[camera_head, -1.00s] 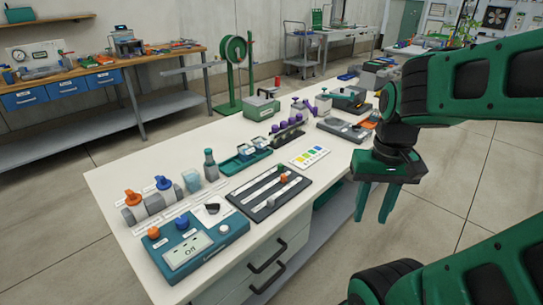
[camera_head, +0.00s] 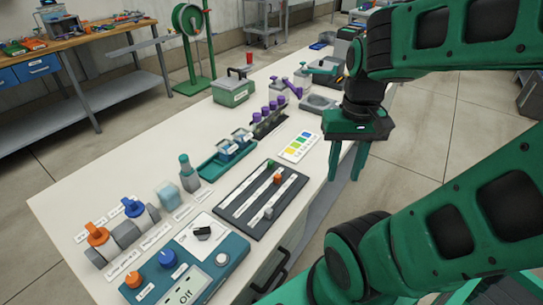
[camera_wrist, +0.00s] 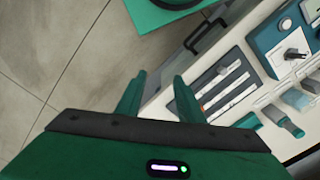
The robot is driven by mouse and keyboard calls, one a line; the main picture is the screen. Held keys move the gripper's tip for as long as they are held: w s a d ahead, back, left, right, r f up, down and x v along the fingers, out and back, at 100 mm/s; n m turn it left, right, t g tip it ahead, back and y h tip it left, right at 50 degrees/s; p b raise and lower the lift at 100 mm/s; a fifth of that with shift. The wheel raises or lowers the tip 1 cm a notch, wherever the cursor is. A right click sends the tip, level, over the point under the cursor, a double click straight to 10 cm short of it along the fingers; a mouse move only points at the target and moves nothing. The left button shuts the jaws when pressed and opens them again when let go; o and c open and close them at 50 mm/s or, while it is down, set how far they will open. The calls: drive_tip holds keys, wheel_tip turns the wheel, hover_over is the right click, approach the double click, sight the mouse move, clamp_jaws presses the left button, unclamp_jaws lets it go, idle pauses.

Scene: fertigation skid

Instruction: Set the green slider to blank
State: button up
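The dark slider board (camera_head: 233,213) lies on the white bench with three pale slots. The green slider knob (camera_head: 271,163) stands at the far end of its slot. An orange knob (camera_head: 277,179) and a grey knob (camera_head: 268,212) stand in the other slots. The slot labels are too small to read. My gripper (camera_head: 344,174) points down, open and empty, right of the board, apart from it and by the bench's right edge. In the wrist view my open fingers (camera_wrist: 160,78) show the board (camera_wrist: 235,98) beyond them to the right; the green knob is not clear there.
A colour card (camera_head: 299,147) lies beyond the board. A blue control box (camera_head: 233,248) with knobs sits nearer. A green tray (camera_head: 222,163), bottles and a rack of purple-capped vials (camera_head: 270,118) stand to the left and behind. The floor right of the bench is clear.

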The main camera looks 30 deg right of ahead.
drive_tip(key=m, duration=0.7)
hover_over(271, 161)
wheel_tip(271, 161, down, 3)
wheel_tip(271, 161, down, 10)
drive_tip(key=shift+a+f, duration=0.1)
drive_tip(key=shift+c, duration=0.6)
clamp_jaws()
